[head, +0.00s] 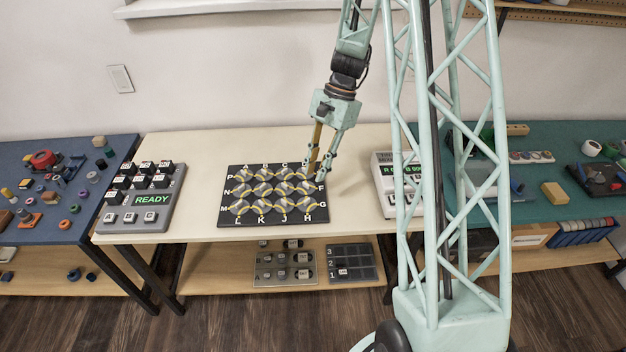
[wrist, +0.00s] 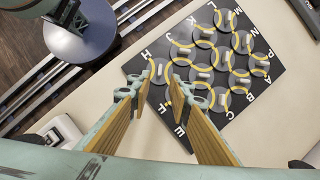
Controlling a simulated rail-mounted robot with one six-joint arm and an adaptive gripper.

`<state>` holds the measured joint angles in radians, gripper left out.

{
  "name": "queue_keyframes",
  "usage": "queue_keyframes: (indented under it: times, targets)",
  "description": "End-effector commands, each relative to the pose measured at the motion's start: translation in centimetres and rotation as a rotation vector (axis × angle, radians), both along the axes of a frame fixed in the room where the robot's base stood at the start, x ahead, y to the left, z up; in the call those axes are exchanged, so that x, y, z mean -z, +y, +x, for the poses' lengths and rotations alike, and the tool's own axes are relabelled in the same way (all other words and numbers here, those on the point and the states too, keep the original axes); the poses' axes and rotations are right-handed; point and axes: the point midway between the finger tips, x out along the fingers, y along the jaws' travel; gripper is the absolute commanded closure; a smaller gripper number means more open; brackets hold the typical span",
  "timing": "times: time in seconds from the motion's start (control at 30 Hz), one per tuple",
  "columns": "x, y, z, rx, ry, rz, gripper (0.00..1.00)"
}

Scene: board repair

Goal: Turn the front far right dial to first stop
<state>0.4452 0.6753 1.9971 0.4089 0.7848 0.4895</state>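A dark board (head: 226,217) of round grey dials with yellow curved lines lies on the cream table, with letters around its rim. The front far right dial (head: 304,205) sits by the letters H and G. In the wrist view this dial (wrist: 160,70) shows beside the H, in the gap between my fingertips. My gripper (head: 315,173) points down over the right side of the board. In the wrist view my gripper (wrist: 163,82) is open and empty, its fingers partly covering the dials and letters nearby. I cannot tell how far the fingertips are above the dial.
Another device with a display (head: 387,190) stands to the right, partly behind my column. Trays (head: 350,262) lie on the shelf below. Blue and green side tables hold loose parts.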

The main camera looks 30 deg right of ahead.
Motion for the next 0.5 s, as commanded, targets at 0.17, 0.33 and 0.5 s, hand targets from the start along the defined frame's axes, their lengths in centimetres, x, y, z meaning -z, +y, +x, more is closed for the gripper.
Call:
queue_keyframes:
  times: [0.17, 0.33, 0.5]
  targets:
    - [-1.3, -0.5, 0.2, 0.001, -0.001, 0.000, 0.81]
    - [-1.8, -0.7, 0.3, 0.001, 0.001, 0.001, 0.81]
    - [-1.9, -0.7, 0.2, 0.001, 0.001, 0.001, 0.81]
